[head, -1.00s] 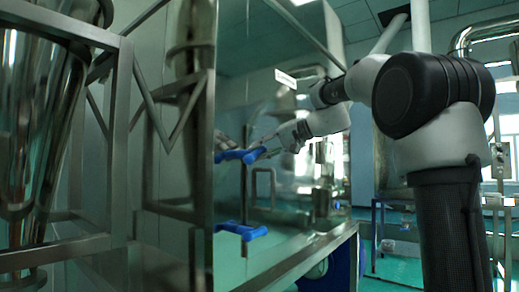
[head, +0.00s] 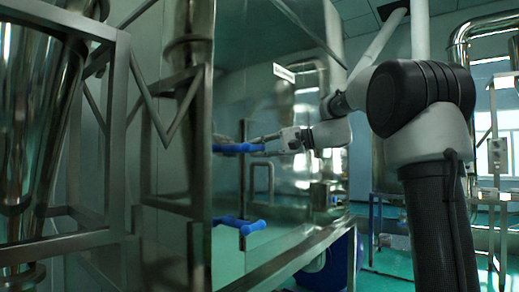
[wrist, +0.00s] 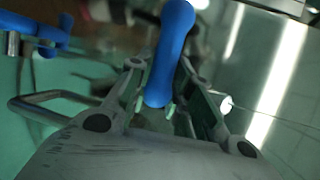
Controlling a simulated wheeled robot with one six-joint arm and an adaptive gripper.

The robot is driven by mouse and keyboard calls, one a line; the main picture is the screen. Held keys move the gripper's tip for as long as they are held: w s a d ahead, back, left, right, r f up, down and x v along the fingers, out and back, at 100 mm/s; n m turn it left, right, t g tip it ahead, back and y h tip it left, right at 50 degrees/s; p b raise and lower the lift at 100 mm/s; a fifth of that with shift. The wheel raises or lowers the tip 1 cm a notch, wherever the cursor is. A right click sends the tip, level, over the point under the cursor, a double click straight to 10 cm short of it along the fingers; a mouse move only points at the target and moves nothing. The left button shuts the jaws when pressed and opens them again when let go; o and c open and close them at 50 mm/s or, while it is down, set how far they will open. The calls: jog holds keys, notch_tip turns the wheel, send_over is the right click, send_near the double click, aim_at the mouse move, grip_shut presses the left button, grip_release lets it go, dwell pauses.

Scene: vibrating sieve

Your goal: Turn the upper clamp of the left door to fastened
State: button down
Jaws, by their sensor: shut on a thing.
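The upper clamp (head: 238,148) of the left door is a blue handle on the shiny metal door. It looks about level in the head view. My gripper (head: 268,142) reaches it from the right. In the wrist view, the blue handle (wrist: 172,50) runs down between the fingers of my gripper (wrist: 163,88), which is shut on its end. The exact finger contact is partly hidden by the handle. The lower blue clamp (head: 240,224) sits below on the same door, and a blue clamp also shows at the upper left of the wrist view (wrist: 35,28).
A metal pull handle (head: 262,180) stands out between the two clamps, close under my gripper; it also shows in the wrist view (wrist: 48,100). A steel frame (head: 115,150) fills the left. The machine's lower ledge (head: 300,258) runs below the door.

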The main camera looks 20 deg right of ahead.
jog(key=shift+f, duration=0.15)
jog(key=c, duration=1.3)
grip_release()
jog(key=v, duration=1.1)
jog(key=shift+s+d, duration=0.25)
jog(key=shift+d, duration=0.1)
jog(key=shift+w+d, duration=0.1)
